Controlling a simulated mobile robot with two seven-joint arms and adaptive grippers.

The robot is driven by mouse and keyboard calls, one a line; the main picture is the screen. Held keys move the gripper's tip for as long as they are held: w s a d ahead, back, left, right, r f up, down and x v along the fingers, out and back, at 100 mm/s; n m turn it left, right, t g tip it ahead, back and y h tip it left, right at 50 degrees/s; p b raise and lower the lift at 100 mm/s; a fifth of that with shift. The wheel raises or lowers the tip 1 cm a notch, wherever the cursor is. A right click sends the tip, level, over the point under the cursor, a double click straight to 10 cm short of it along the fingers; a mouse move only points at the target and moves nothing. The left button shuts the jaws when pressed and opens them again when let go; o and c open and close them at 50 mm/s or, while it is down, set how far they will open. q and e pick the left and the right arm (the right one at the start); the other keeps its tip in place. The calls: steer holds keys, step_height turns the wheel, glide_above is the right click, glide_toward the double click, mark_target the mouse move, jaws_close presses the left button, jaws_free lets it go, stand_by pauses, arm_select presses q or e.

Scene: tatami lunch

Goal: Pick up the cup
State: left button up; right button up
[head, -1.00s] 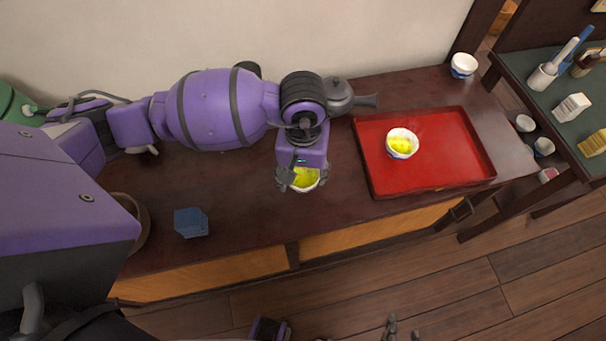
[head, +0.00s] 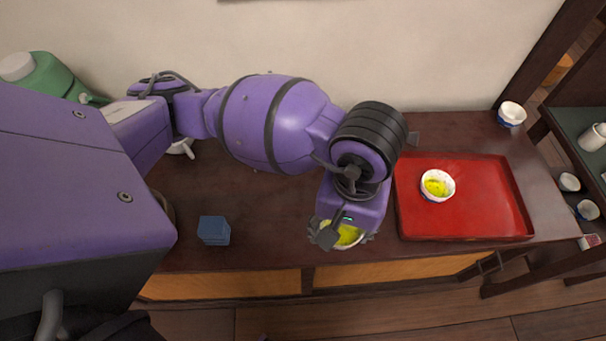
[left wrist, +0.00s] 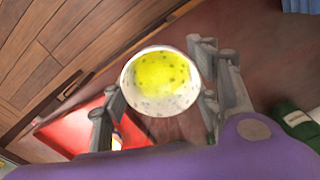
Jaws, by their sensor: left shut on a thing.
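A white cup (left wrist: 158,103) with yellow contents is between the fingers of my left gripper (left wrist: 155,108) in the left wrist view. The gripper is shut on it. In the head view the same cup (head: 347,236) shows partly under my left gripper (head: 340,234), near the front edge of the dark wooden counter. The gripper hides part of its rim. A second cup (head: 437,186) with yellow contents stands on the red tray (head: 480,223) to the right. My right gripper is not in view.
A blue cube (head: 213,230) sits on the counter to the left of the held cup. An empty white cup (head: 511,114) stands at the counter's back right corner. A green container (head: 50,85) is at the back left. Bare counter lies between the cube and the held cup.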

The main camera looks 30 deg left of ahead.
mark_target(349, 247)
arm_select(q)
steer(key=shift+s+d+r, duration=0.55)
steer(key=shift+s+d, duration=0.1)
steer(key=shift+s, duration=0.25)
steer(key=shift+s+d+r, duration=0.55)
steer(key=shift+s+d, duration=0.1)
steer(key=shift+s, duration=0.25)
steer(key=shift+s, duration=0.1)
stand_by(1.9)
